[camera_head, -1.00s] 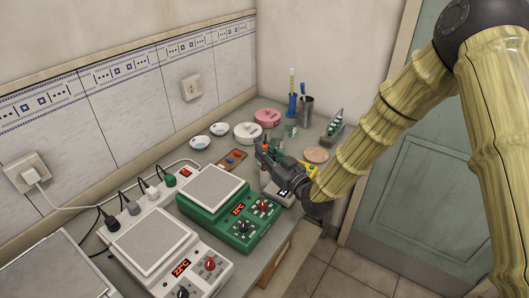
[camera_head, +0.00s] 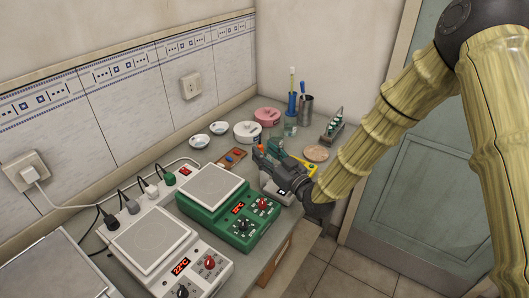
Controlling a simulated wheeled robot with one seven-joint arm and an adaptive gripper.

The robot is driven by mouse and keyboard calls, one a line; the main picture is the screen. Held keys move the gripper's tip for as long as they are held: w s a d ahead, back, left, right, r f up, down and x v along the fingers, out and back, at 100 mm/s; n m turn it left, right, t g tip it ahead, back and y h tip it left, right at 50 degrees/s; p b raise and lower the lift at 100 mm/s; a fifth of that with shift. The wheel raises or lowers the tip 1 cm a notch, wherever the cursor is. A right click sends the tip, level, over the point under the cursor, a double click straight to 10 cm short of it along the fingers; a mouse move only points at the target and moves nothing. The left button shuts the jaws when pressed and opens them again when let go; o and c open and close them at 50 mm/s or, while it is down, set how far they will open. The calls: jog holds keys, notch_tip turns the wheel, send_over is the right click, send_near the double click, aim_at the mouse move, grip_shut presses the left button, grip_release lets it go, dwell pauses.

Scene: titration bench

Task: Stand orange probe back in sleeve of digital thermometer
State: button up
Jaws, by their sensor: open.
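My gripper (camera_head: 268,158), dark grey, reaches in from the right over the back right of the bench, low near the bench top. Its jaws are open. A small orange piece (camera_head: 261,147), which looks like the top of the orange probe, shows by the fingertips; I cannot tell whether it stands in a sleeve. The sleeve cannot be made out.
A green hotplate (camera_head: 229,213) and a white hotplate (camera_head: 157,258) stand to the left. Behind are a pink pot (camera_head: 268,116), a white pot (camera_head: 247,133), a dark beaker (camera_head: 306,104), a vial rack (camera_head: 334,126) and a round wooden disc (camera_head: 316,153). The bench's front edge is close.

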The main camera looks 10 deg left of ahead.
jog(key=v, duration=1.1)
jog(key=shift+s+d, duration=0.1)
jog(key=shift+s, duration=0.05)
dwell(0.3)
